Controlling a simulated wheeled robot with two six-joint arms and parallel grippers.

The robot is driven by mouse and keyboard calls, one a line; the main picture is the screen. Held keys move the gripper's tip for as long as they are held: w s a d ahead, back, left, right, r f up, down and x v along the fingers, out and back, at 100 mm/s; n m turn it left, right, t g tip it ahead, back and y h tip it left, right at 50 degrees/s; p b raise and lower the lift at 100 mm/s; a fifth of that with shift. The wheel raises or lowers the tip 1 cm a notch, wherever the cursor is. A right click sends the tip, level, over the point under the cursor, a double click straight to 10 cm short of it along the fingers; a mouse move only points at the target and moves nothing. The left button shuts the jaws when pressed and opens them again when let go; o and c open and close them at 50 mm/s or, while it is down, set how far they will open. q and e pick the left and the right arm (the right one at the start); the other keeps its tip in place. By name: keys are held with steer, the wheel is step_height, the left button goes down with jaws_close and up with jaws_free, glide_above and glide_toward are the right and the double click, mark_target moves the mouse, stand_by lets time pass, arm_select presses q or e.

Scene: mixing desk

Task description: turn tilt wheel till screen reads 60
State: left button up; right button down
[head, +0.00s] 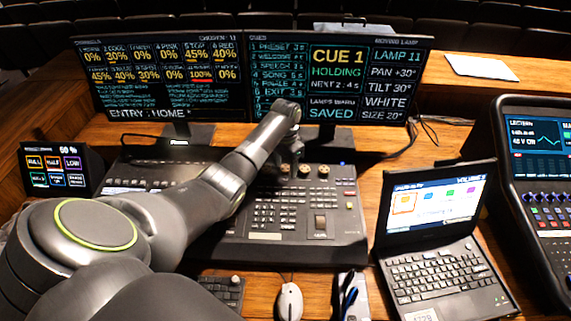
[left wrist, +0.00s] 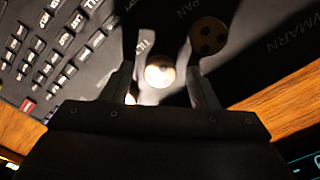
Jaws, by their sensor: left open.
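The monitor (head: 340,85) in the head view reads TILT 30°, with PAN +30° above it. In the left wrist view the tilt wheel (left wrist: 160,72), a pale lit round knob beside the label TILT, lies between the two fingers of my left gripper (left wrist: 160,80). The fingers are open, one on each side of the wheel; I cannot tell whether they touch it. In the head view my left gripper (head: 291,158) points down at the row of knobs on the console and partly hides them. My right gripper is not in view.
A darker knob (left wrist: 208,36) near the label PAN sits close beside the tilt wheel. Console keys and faders surround the knobs. A laptop (head: 440,240) and a tablet console (head: 540,170) stand right, a small touch panel (head: 60,170) left, a mouse (head: 289,301) in front.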

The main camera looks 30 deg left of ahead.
arm_select(q)
steer(key=shift+c, duration=0.4)
steer(key=c, duration=0.9)
steer(key=shift+r+m, duration=0.1)
steer(key=shift+m, duration=0.2)
steer(key=shift+m+p, duration=0.55)
steer(key=shift+m, duration=0.05)
steer(key=m+p, duration=0.1)
steer(key=m, duration=0.2)
steer(key=m+p, duration=0.1)
steer(key=m, duration=0.2)
steer(key=shift+w+m, duration=0.1)
steer(key=shift+m, duration=0.3)
steer(key=shift+m+p, duration=0.3)
steer(key=shift+m, duration=1.2)
